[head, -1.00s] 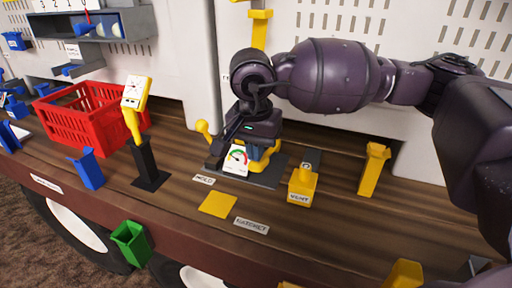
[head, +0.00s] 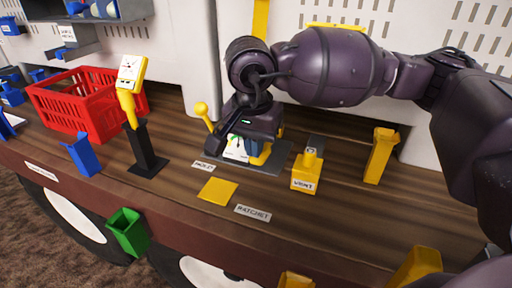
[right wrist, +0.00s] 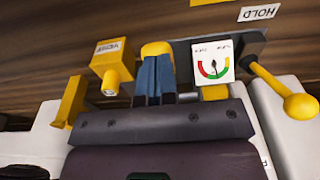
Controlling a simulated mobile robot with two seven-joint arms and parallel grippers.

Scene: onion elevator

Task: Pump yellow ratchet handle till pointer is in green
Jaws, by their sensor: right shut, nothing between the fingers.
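The pressure gauge (right wrist: 212,57) has a white face with red and green arcs and a dark pointer. In the right wrist view the pointer seems to lie near the middle of the dial; its exact zone is unclear. In the head view my gripper partly covers the gauge (head: 236,148). My right gripper (right wrist: 156,62) is shut and empty, its blue fingers against or just in front of a yellow rounded part (right wrist: 157,47), apparently the ratchet handle. Contact cannot be told. A yellow ball-ended lever (right wrist: 298,104) stands beside the gauge near the HOLD label (right wrist: 258,13). My left gripper is not in view.
A yellow VENT block (head: 305,176) and a yellow post (head: 381,155) stand to the right. A yellow square (head: 218,190) and the RATCHET label (head: 253,213) lie in front. A red basket (head: 75,110) and a yellow meter (head: 131,72) on a black stand are left.

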